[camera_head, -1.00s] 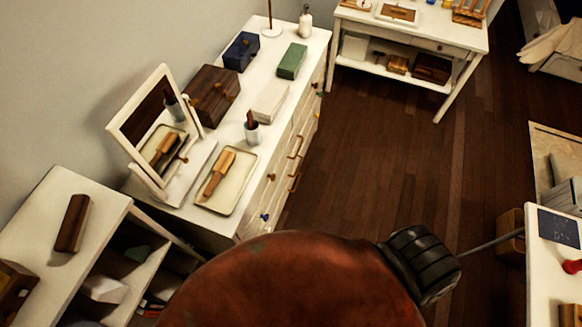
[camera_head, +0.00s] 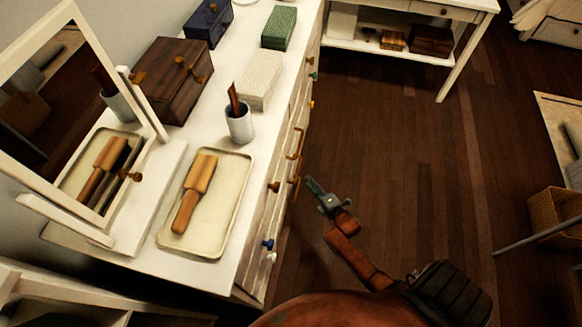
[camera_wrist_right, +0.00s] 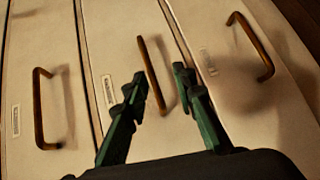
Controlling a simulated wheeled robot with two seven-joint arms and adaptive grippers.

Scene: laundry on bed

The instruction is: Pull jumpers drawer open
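The white dresser (camera_head: 262,235) runs up the left half of the head view, its drawer fronts facing right and steeply foreshortened. In the right wrist view, three drawer fronts show small labels, too small to read, so I cannot tell which is the jumpers drawer. They carry a left bar handle (camera_wrist_right: 38,110), a middle bar handle (camera_wrist_right: 151,72) and a right bar handle (camera_wrist_right: 258,48). My right gripper (camera_head: 319,193) is beside the fronts. In the wrist view it is open (camera_wrist_right: 160,84), with the middle handle between its fingertips; contact cannot be told. My left gripper is out of view.
On the dresser are a tray (camera_head: 238,190) with a wooden brush (camera_head: 195,192), a cup (camera_head: 239,125), a wooden box (camera_head: 165,80) and a mirror (camera_head: 75,110). A white table (camera_head: 470,20) stands at the back. The floor (camera_head: 410,150) right of the dresser is open.

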